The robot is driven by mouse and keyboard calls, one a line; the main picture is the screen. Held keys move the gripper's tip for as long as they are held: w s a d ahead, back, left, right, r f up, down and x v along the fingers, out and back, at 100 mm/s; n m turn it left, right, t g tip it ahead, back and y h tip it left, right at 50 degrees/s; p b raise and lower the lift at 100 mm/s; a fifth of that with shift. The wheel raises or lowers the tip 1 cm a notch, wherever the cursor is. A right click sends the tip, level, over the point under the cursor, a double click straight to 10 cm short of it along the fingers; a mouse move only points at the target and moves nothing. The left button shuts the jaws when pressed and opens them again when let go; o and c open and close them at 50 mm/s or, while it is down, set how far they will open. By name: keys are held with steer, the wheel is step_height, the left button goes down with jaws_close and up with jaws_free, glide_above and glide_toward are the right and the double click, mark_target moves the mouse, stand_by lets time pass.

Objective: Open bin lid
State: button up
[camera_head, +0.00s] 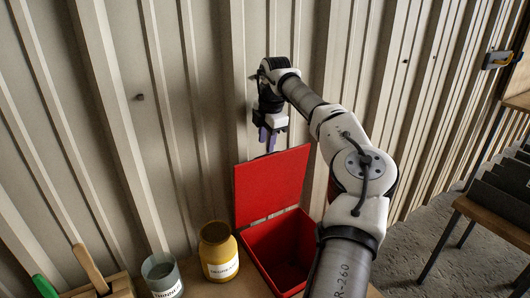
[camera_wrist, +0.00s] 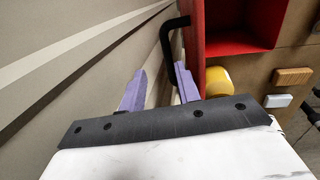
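The red bin (camera_head: 284,246) stands on the worktop against the wall, its inside visible. Its red lid (camera_head: 271,186) stands raised, roughly upright, along the rear edge. In the wrist view, the lid (camera_wrist: 196,30) shows edge-on with a black handle (camera_wrist: 171,48) on its wall-facing side. My gripper (camera_head: 268,138) is above and behind the lid's top edge, pointing down. In the wrist view, my gripper's purple fingers (camera_wrist: 157,80) are spread apart. The right finger is close to the handle and lid; I cannot tell if it touches them.
A yellow labelled jar (camera_head: 219,251) and a grey labelled cup (camera_head: 162,275) stand left of the bin. A wooden-handled brush (camera_head: 91,270) and green handle (camera_head: 44,287) are at far left. The corrugated wall (camera_head: 190,130) is close behind my gripper. A shelf (camera_head: 495,215) stands right.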

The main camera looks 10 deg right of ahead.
step_height(320, 180, up, 9)
steer(key=s, duration=0.1)
steer(key=shift+s+d, duration=0.3)
steer(key=shift+s, duration=0.05)
steer(key=shift+f, duration=0.1)
